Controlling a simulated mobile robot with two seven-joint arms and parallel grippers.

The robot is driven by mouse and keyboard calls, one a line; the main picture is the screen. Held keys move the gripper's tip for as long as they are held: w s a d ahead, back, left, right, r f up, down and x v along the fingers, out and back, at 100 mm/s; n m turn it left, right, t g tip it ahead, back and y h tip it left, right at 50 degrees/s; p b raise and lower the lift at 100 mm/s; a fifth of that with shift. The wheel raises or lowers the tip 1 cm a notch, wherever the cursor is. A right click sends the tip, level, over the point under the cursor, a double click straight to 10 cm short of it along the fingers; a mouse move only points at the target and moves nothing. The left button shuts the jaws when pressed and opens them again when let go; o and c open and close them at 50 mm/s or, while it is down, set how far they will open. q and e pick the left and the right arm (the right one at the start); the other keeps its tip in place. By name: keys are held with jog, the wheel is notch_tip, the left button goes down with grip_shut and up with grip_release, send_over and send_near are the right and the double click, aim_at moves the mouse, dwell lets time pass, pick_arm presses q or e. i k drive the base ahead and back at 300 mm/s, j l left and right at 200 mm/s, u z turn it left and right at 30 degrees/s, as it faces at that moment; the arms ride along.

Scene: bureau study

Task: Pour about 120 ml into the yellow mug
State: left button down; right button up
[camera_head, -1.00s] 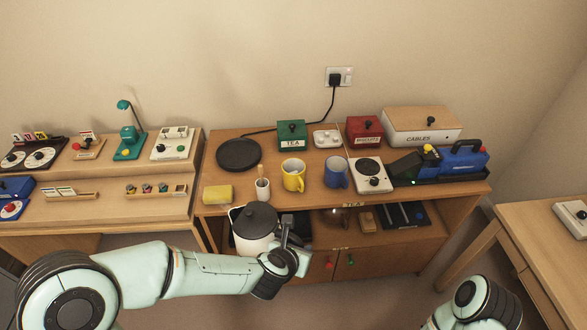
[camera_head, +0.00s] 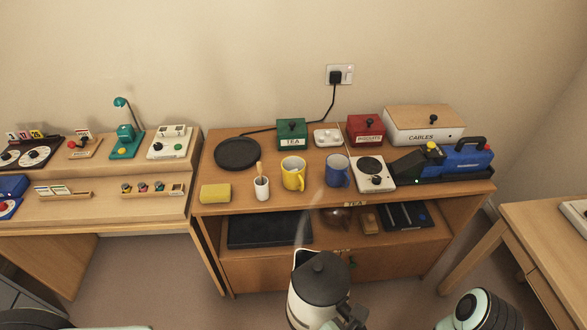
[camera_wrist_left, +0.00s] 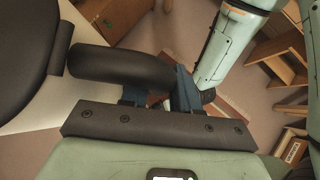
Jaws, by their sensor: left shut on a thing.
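The yellow mug (camera_head: 292,174) stands upright on the cabinet top, between a white cup and a blue mug (camera_head: 337,171). A white kettle with a black lid (camera_head: 318,285) is in front of the cabinet, below its top, with its spout toward the cabinet. Faint steam rises at the spout. My left gripper (camera_wrist_left: 157,97) is shut on the kettle's black handle (camera_wrist_left: 122,66) in the left wrist view. The contents of the kettle and mug cannot be made out. My right gripper is not in view.
A white cup with a stick (camera_head: 261,187) and a yellow sponge (camera_head: 215,194) are left of the yellow mug. The cabinet's front edge lies between kettle and mugs.

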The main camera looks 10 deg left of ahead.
aim_at(292, 181)
jog(key=i, duration=1)
